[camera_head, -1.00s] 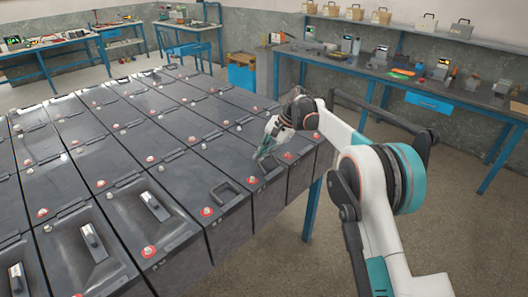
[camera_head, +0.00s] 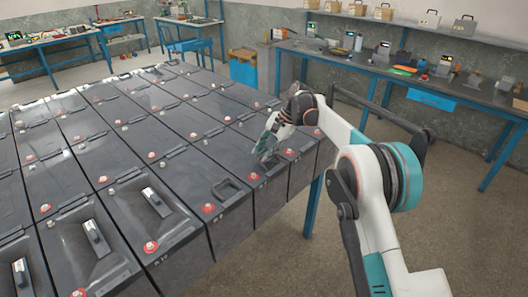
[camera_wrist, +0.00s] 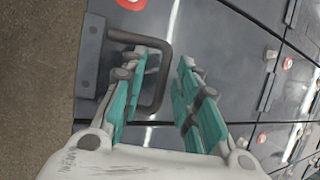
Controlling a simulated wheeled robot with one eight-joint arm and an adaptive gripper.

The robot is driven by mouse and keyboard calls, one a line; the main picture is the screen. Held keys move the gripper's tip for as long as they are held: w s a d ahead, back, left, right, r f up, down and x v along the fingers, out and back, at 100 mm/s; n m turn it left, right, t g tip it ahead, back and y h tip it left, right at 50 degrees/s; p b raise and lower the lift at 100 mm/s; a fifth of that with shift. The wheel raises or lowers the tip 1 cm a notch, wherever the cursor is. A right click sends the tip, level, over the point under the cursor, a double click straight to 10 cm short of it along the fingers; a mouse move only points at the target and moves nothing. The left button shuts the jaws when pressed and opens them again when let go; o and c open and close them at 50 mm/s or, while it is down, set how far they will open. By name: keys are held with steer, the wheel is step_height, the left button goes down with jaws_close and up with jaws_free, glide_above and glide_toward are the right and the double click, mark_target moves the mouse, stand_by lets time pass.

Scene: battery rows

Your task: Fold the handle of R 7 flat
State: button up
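My gripper (camera_head: 266,157) is low over a dark battery at the near right edge of the rows in the head view. In the wrist view my gripper (camera_wrist: 160,72) is open, its two teal fingers apart. A dark loop handle (camera_wrist: 166,62) stands out from the battery top (camera_wrist: 205,30). Its outer bar lies between the fingers, and the left finger overlaps the loop. I cannot tell whether either finger touches it. The fingers and arm hide this handle in the head view. The battery's label is not readable.
Red-ringed terminals (camera_head: 209,209) dot the tops. A workbench (camera_head: 430,85) stands behind; open floor (camera_head: 290,265) lies in front.

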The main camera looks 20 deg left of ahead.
steer(key=v, duration=1.2)
steer(key=shift+d+r, duration=0.1)
steer(key=s+d+r+t, duration=0.2)
steer(key=d+r+t, duration=0.1)
steer(key=d+r, duration=0.8)
steer(key=s+d+r+n+t+h+b, duration=0.15)
steer(key=s+d+r, duration=0.25)
steer(key=s+d, duration=0.8)
steer(key=s+d+f+t+h, duration=0.2)
steer(key=s+d+f+t, duration=0.1)
steer(key=s+d, duration=0.95)
steer(key=s+d+f+n+t+h, duration=0.1)
steer(key=s+d+f, duration=0.3)
steer(key=s+f, duration=0.1)
steer(key=s+d+f+n+t, duration=0.1)
steer(key=s+d+f, duration=0.3)
steer(key=s, duration=0.4)
steer(key=shift+s+d+f+h+b, duration=0.3)
steer(key=shift+d+f+h+b, duration=0.1)
steer(key=shift+f, duration=0.3)
